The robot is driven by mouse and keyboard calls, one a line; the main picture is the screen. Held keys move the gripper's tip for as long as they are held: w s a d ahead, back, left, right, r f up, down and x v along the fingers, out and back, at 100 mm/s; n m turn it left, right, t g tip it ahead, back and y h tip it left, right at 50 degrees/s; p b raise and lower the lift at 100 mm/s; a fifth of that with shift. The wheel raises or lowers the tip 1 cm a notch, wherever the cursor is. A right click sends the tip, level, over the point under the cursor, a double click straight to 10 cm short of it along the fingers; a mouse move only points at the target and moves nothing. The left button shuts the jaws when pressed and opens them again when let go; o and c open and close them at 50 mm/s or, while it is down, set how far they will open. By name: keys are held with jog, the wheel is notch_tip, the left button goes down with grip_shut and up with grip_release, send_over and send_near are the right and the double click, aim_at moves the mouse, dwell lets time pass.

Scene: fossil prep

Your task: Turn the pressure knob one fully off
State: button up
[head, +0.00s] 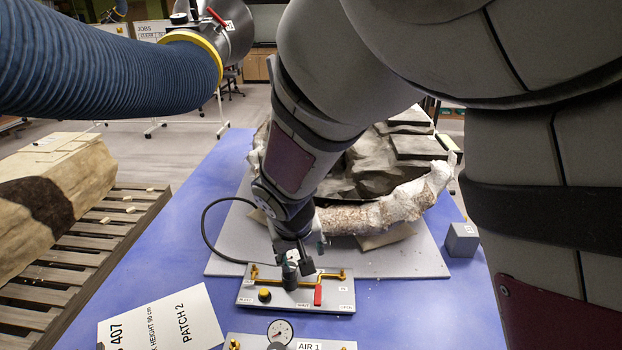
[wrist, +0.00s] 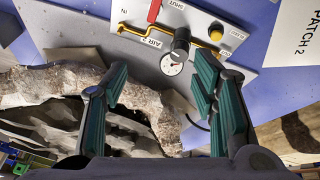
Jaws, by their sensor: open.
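A grey panel labelled AIR 1 (head: 310,346) shows at the bottom edge of the head view, with a round white gauge (head: 280,330). Its lower part is cut off, and a dark knob below the gauge shows only partly. My gripper (head: 291,268) is at a second grey panel (head: 245,298) behind it. In the wrist view my gripper (wrist: 160,82) is open and empty, its two green-padded fingers wide apart. Between and beyond the fingertips are that panel's dark knob (wrist: 181,42) and gauge (wrist: 172,65); its label appears to read AIR 2. No contact shows.
The second panel carries a yellow button (head: 265,295), a red lever (head: 318,295) and brass pipe. A white PATCH 2 card (head: 160,325) lies left. A fossil block (head: 375,212) stands behind, a grey cube (head: 462,241) right. A blue hose (head: 110,70) hangs upper left.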

aim_at(276, 349)
jog(key=s+a+f+m+g, duration=0.2)
jog(key=s+m, duration=0.1)
jog(key=s, duration=0.3)
jog(key=s+a+f+m+g, duration=0.2)
jog(key=s+a+m+g, duration=0.1)
jog(key=s+m, duration=0.15)
jog(key=shift+n+y, duration=0.3)
jog(key=shift+n, duration=0.15)
jog(key=f, duration=1.3)
jog(key=shift+s+d+f, duration=0.15)
jog(key=shift+s+f, duration=0.1)
jog(key=shift+s, duration=0.15)
jog(key=shift+c, duration=0.3)
jog(key=c, duration=1.1)
jog(key=shift+n+p, duration=0.3)
jog(key=shift+n, duration=1.3)
